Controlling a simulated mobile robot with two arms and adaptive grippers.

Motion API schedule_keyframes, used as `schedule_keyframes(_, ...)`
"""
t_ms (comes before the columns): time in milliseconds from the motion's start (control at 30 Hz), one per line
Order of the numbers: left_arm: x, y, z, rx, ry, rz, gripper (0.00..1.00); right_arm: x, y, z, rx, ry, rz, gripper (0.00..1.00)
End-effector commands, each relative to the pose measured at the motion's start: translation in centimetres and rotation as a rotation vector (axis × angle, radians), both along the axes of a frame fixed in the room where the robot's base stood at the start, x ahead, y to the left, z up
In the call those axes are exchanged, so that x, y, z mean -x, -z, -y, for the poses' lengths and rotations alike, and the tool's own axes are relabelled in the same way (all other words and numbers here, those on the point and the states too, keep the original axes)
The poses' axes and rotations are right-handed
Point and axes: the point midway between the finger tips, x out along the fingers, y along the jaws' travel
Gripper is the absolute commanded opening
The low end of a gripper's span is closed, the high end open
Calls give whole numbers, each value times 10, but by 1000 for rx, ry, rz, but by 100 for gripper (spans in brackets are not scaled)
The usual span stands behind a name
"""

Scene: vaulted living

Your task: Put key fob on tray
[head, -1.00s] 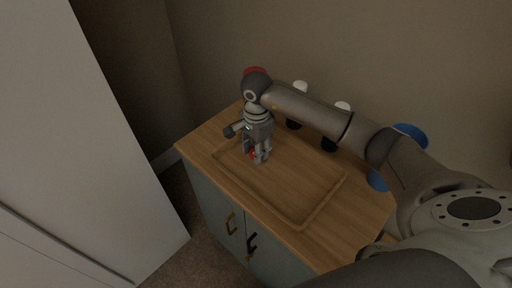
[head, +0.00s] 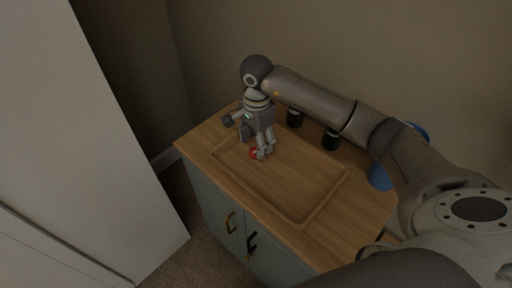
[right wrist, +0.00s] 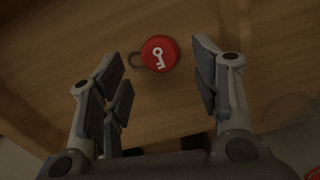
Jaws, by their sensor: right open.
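The key fob (right wrist: 160,53) is a round red disc with a white key symbol and a dark ring at its side. It lies on the wooden tray (head: 300,220), near the tray's left end, and shows as a small red patch (head: 254,154) in the head view. The tray is shallow with a raised rim. My right gripper (head: 264,152) is above the fob, fingers pointing down. In the right wrist view its fingers (right wrist: 164,88) are spread and empty, with the fob apart from them and between their tips. My left gripper is not in view.
The tray is on a wooden-topped cabinet (head: 345,235) with grey doors. Dark jars (head: 294,118) and (head: 331,140) and a blue object (head: 380,177) stand behind it, partly hidden by my arm. A wall is behind, and a white panel (head: 80,130) rises at left.

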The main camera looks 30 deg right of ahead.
Motion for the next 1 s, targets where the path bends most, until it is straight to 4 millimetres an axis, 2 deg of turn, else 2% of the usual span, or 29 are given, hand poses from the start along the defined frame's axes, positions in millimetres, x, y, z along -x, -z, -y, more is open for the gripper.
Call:
schedule_keyframes(200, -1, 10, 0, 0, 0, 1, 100, -1, -49, 1, 1, -1, 6, 57)
schedule_keyframes(400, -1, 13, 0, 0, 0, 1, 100, 0, -78, 0, 1, 0, 2, 57)
schedule_keyframes(533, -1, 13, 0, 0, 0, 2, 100, 1, -86, 0, 0, 0, -1, 57)
schedule_keyframes(867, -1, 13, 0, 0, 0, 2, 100, 1, -88, 0, 0, 0, -1, 57)
schedule_keyframes(1000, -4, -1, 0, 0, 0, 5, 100, 1, -101, -1, -3, -1, 0, 57)
